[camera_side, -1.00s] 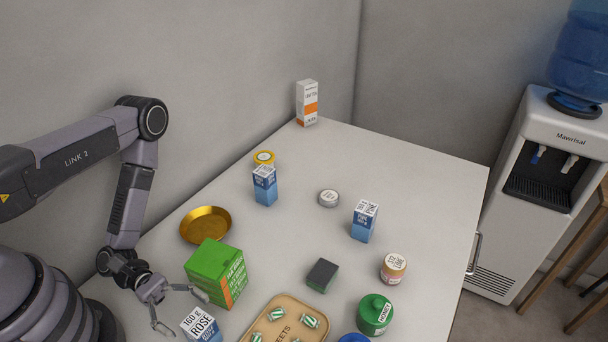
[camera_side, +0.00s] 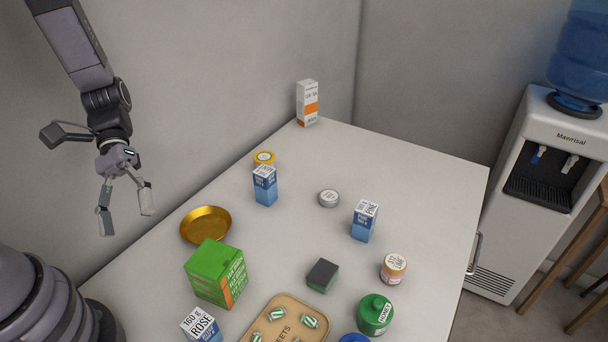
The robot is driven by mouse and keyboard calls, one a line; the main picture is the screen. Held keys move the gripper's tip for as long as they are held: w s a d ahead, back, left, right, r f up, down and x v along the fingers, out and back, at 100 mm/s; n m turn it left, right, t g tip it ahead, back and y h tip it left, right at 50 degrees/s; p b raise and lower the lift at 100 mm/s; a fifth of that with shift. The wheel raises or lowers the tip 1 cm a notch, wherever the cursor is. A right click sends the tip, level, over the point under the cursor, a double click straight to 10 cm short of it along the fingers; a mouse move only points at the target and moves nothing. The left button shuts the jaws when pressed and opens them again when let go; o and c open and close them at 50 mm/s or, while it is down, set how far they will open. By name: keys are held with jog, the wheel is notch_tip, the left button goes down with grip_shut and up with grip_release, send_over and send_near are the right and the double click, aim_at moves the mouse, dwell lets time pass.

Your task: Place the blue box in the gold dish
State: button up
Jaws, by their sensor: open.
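The gold dish (camera_side: 206,225) is a shallow round pan on the left side of the table, and it looks empty. Several blue-and-white boxes are in view. One box (camera_side: 265,187) stands upright behind the dish to the right. Another box (camera_side: 364,222) stands upright right of the table's middle. A third box, marked ROSE (camera_side: 201,326), stands at the front left, its lower part cut off by the frame edge. My gripper (camera_side: 127,222) is open and empty. It hangs in the air, fingers down, left of the dish in the picture.
A green box (camera_side: 216,273) stands close in front of the dish. A yellow-lidded jar (camera_side: 264,159) stands behind the nearest-to-dish box.

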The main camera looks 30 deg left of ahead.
jog(key=a+r+m+t+y, duration=0.3)
jog(key=a+r+t+y, duration=0.2)
jog(key=r, duration=0.3)
jog(key=shift+s+a+m+t+y, duration=0.3)
jog(key=shift+s+y, duration=0.15)
jog(key=shift+y, duration=0.25)
jog(key=shift+o, duration=0.3)
jog(key=s+a+r+t+y, duration=0.1)
jog(key=a+r+t+y, duration=0.2)
jog(key=r+t, duration=0.3)
jog(key=shift+s+a+r+m+t, duration=0.2)
jog(key=shift+a+r+m+t, duration=0.2)
jog(key=shift+a+r, duration=0.4)
jog(key=shift+d, duration=0.1)
